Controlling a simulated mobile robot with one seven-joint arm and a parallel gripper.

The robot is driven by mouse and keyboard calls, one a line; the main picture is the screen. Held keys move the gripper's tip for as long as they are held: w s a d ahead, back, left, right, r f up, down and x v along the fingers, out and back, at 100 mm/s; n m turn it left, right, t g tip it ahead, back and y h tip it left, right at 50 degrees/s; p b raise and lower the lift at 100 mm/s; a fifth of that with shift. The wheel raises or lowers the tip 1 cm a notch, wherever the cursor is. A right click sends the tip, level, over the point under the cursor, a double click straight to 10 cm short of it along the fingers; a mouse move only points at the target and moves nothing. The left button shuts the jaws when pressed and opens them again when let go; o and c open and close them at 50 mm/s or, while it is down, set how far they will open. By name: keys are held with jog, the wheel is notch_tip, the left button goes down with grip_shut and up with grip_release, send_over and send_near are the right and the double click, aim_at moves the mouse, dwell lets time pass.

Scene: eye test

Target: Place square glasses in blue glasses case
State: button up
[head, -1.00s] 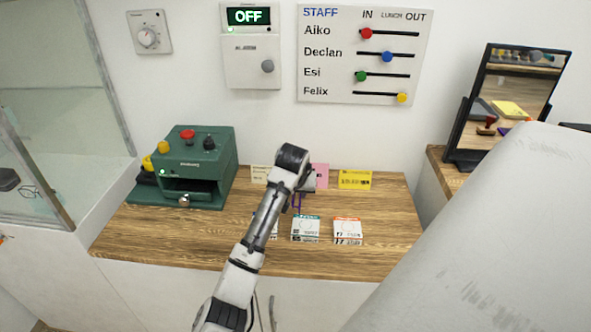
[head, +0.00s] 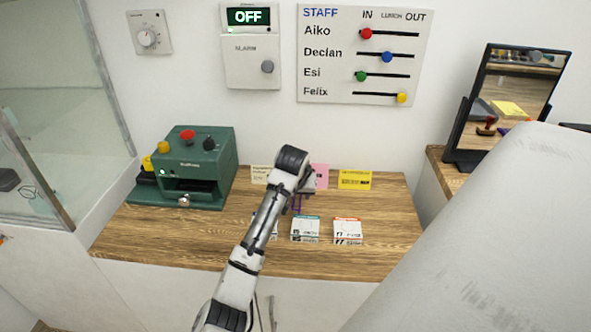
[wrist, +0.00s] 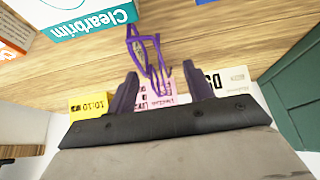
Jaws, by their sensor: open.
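Purple-framed glasses (wrist: 145,50) lie on the wooden counter in the wrist view, ahead of and partly between my fingers. Their frame looks angular, but I cannot tell for sure that it is square. They show small in the head view (head: 297,203), partly hidden by my arm. My gripper (wrist: 161,82) is open, with its two dark fingers on either side of the near end of the glasses. I cannot tell whether it touches them. I cannot make out a blue glasses case in any view.
Small boxes (head: 305,229) (head: 347,231) stand along the counter's front. Pink, yellow (head: 355,180) and cream cards stand at the back by the wall. A green machine (head: 197,165) is at the left. A mirror (head: 515,95) stands at the right. Bare counter (head: 390,205) lies right of the boxes.

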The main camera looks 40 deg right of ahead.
jog(key=b+v, duration=0.1)
jog(key=v, duration=1)
jog(key=shift+r, duration=0.2)
jog(key=shift+s+a, duration=0.1)
